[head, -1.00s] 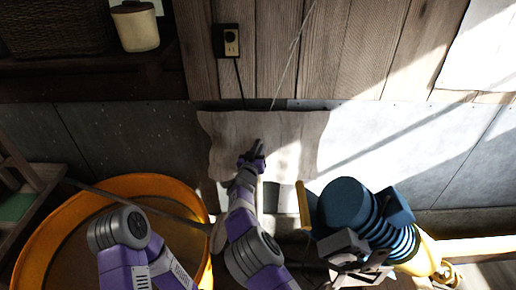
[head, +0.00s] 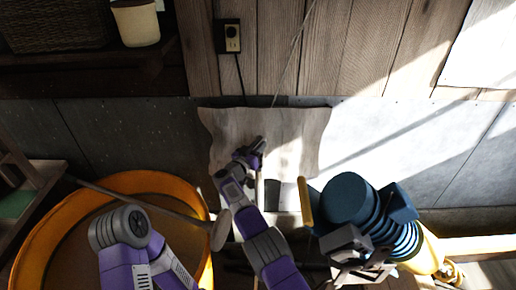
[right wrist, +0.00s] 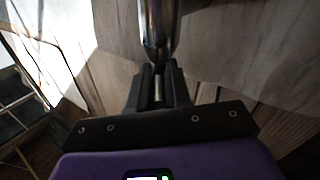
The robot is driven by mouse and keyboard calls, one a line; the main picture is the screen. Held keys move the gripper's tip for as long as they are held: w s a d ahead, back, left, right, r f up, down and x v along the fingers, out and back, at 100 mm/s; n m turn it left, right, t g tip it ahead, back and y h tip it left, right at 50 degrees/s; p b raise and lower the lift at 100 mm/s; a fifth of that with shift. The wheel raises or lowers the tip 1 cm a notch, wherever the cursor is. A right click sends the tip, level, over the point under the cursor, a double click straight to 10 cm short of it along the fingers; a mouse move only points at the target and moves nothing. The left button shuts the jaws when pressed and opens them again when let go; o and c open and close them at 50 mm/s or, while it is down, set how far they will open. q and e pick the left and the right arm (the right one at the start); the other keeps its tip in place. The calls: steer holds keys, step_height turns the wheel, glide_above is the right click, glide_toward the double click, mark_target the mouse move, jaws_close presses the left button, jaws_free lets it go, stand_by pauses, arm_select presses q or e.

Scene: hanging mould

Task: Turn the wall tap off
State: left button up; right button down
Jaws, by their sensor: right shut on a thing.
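The wall tap shows in the right wrist view as a shiny chrome cylinder (right wrist: 157,30) coming down from the top edge, with a thinner metal part below it between my fingers. My right gripper (right wrist: 158,88) is shut on this thinner part of the tap. In the head view my right gripper (head: 255,150) is in front of a wavy-edged pale board (head: 300,135) on the wall. The tap itself is hidden or too small to make out there. My left gripper is out of view.
A yellow tub (head: 155,183) stands at lower left, with a long stick (head: 135,203) across it. A blue ribbed machine (head: 350,205) with a yellow handle stands at right. A socket (head: 231,38) with a hanging cord is above the board. A pale pot (head: 136,22) stands on the shelf at upper left.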

steer(key=shift+r, duration=0.1)
stand_by(0.3)
steer(key=c, duration=1.1)
jaws_free()
steer(key=shift+d, duration=0.1)
steer(key=shift+s, duration=0.1)
steer(key=v, duration=0.7)
steer(key=shift+s+a, duration=0.15)
steer(key=shift+a, duration=0.05)
